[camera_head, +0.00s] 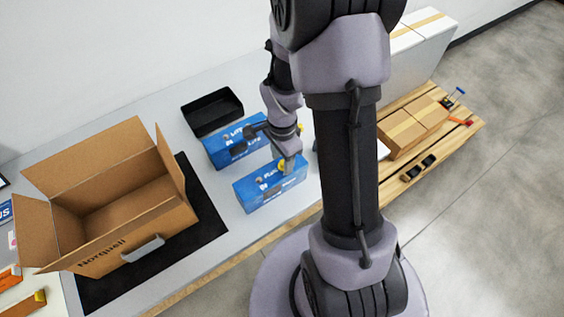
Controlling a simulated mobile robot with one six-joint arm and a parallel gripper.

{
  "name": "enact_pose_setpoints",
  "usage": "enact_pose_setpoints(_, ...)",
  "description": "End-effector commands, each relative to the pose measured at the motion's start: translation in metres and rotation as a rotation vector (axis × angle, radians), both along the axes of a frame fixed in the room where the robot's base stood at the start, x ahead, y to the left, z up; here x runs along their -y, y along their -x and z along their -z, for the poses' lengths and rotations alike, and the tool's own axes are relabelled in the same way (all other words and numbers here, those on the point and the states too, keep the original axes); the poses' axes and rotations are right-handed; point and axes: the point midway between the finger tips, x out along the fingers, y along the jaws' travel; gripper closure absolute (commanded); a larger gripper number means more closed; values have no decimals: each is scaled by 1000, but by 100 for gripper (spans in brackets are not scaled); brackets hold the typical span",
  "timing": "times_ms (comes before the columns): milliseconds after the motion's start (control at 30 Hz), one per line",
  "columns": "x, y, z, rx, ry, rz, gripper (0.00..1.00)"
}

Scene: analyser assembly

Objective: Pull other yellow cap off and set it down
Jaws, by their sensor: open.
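Two blue boxes with white lettering stand on the grey table, a nearer one (268,190) and a farther one (222,150). A yellow cap (282,165) shows on the top of the nearer blue box, partly hidden by my gripper. A small bit of yellow (300,127) also shows beside my wrist; I cannot tell what it belongs to. My gripper (287,168) points down at the nearer box's top, right at the yellow cap. It is open; its fingers are tiny here, and I cannot tell whether they touch the cap.
An open cardboard box (125,215) stands on a black mat (205,222) at the left. An empty black tray (212,112) lies behind the blue boxes. A wooden pallet (450,140) with cartons (402,133) is at the right. Grey table between mat and blue boxes is clear.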

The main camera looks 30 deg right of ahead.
Motion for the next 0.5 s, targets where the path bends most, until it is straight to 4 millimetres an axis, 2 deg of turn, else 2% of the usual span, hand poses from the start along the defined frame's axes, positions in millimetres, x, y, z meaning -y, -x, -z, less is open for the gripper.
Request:
enact_pose_setpoints(100, 0, 0, 6, 1, 0, 0, 55)
enact_pose_setpoints(333, 0, 0, 6, 1, 0, 0, 57)
enact_pose_setpoints(500, 0, 0, 6, 1, 0, 0, 91)
